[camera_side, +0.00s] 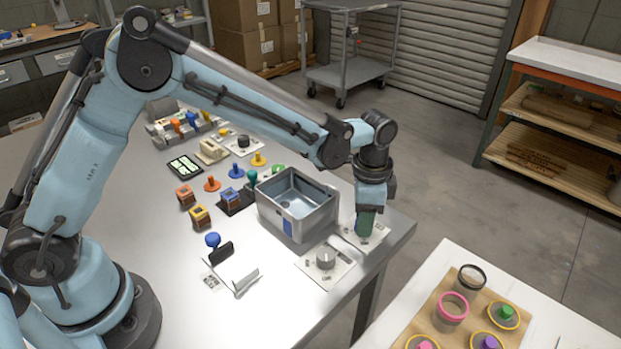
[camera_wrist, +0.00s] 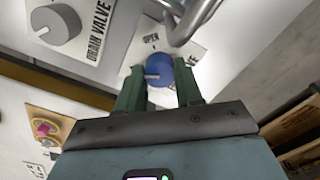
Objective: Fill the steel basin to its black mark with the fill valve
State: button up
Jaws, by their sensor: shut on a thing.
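The steel basin (camera_side: 268,213) is an open box near the table's far right edge. Its inside looks bluish, but I cannot tell the water level or make out the black mark. My gripper (camera_side: 365,222) points down just right of the basin. In the wrist view, my gripper (camera_wrist: 160,82) is shut on a blue knob (camera_wrist: 158,65), one green finger on each side. The knob sits on a white plate (camera_wrist: 133,62) marked OPEN, apparently the fill valve, and its pale pointer line faces left. In the side view the knob is hidden by the fingers.
A grey drain valve knob (camera_side: 325,257) stands on a plate in front of the basin; it also shows in the wrist view (camera_wrist: 56,24). A bent steel pipe (camera_wrist: 190,22) passes close to the blue knob. Several coloured stamps and blocks (camera_side: 201,215) stand left of the basin.

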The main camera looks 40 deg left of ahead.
jog(key=n, duration=0.3)
jog(key=shift+n, duration=0.3)
jog(key=o, duration=1)
jog(key=shift+o, duration=0.2)
notch_tip(320, 180, up, 12)
jog(key=shift+r, duration=0.1)
